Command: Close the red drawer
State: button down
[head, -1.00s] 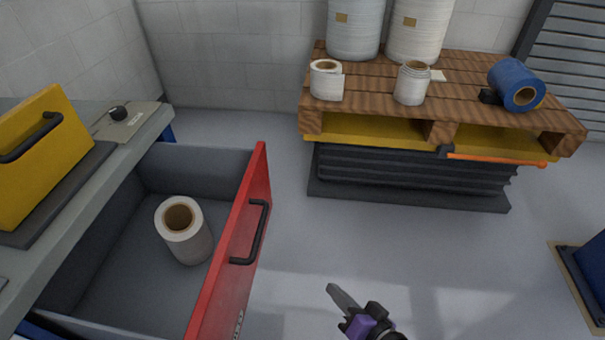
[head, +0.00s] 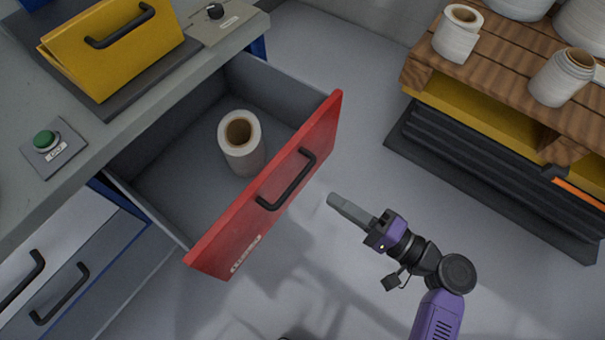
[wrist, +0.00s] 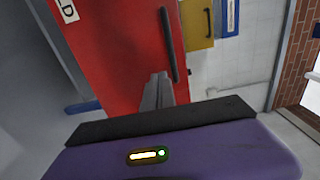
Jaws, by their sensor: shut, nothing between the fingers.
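The red drawer (head: 232,240) is pulled well out from under the grey counter in the head view. Its front carries a black bar handle (head: 287,181). A white film roll (head: 243,158) with a brown core stands upright inside. My gripper (head: 335,203) is shut and empty, to the right of the drawer front and apart from it, its fingers pointing toward the front near the handle. In the wrist view my gripper (wrist: 157,78) points at the red front (wrist: 115,50), with the handle (wrist: 165,40) just beyond the fingertips.
The grey counter (head: 110,150) holds a yellow box (head: 115,50) and a green button (head: 46,140). Other drawers with black handles (head: 62,295) sit below left. A wooden pallet (head: 490,75) with white rolls stands at right. Grey floor lies clear between.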

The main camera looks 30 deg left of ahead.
aim_at(287, 171)
jog(key=a, duration=1)
jog(key=shift+w, duration=0.35)
jog(key=w+a+b, duration=0.2)
jog(key=a+b, duration=1.2)
jog(key=a, duration=1.4)
jog(key=shift+a+r, duration=0.15)
jog(key=shift+a, duration=0.25)
jog(key=shift+a, duration=0.1)
